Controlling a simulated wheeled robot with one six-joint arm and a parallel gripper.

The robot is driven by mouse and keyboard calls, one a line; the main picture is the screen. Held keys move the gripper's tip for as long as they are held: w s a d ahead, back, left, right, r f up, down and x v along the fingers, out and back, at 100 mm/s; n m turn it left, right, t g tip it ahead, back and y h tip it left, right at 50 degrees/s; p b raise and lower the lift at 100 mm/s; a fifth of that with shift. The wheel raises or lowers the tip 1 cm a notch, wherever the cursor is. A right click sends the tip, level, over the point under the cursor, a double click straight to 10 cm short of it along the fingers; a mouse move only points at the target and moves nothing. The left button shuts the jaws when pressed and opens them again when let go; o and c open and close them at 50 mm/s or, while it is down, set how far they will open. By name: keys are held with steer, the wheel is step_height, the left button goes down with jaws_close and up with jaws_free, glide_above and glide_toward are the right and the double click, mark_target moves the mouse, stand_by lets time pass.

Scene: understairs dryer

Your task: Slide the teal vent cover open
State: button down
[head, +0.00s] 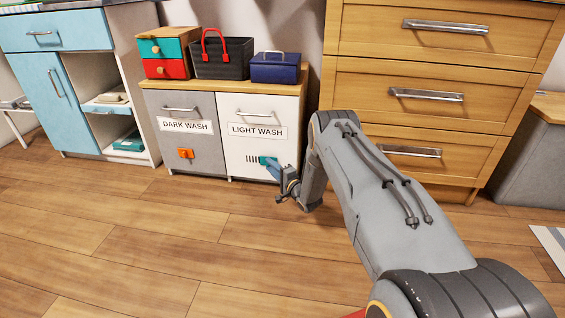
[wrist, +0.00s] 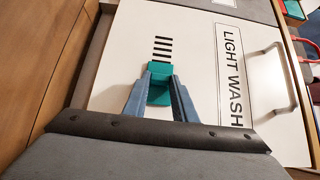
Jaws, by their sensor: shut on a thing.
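The teal vent cover (wrist: 160,92) is on the white LIGHT WASH door (head: 235,110), below its label. In the wrist view it sits between the two blue-grey fingers of my gripper (wrist: 160,80), which are shut on it. Dark vent slots (wrist: 162,47) show uncovered beside the cover. In the head view the slots lie just left of the cover (head: 264,160), and my gripper (head: 270,165) reaches it from the right. Part of the cover is hidden by the fingers.
The DARK WASH door (head: 183,120) on the left has an orange knob (head: 185,153). A wooden drawer unit (head: 430,75) stands to the right, close to my arm. A small drawer box, a black basket and a blue box sit on top. The floor in front is clear.

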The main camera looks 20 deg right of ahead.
steer(key=shift+d, duration=0.15)
steer(key=c, duration=1.4)
jaws_free()
steer(key=shift+d, duration=0.15)
steer(key=shift+c, duration=0.2)
steer(key=shift+s, duration=0.15)
steer(key=p+v, duration=0.3)
steer(key=v, duration=0.4)
steer(key=shift+s+p, duration=0.3)
steer(key=shift+p, duration=0.05)
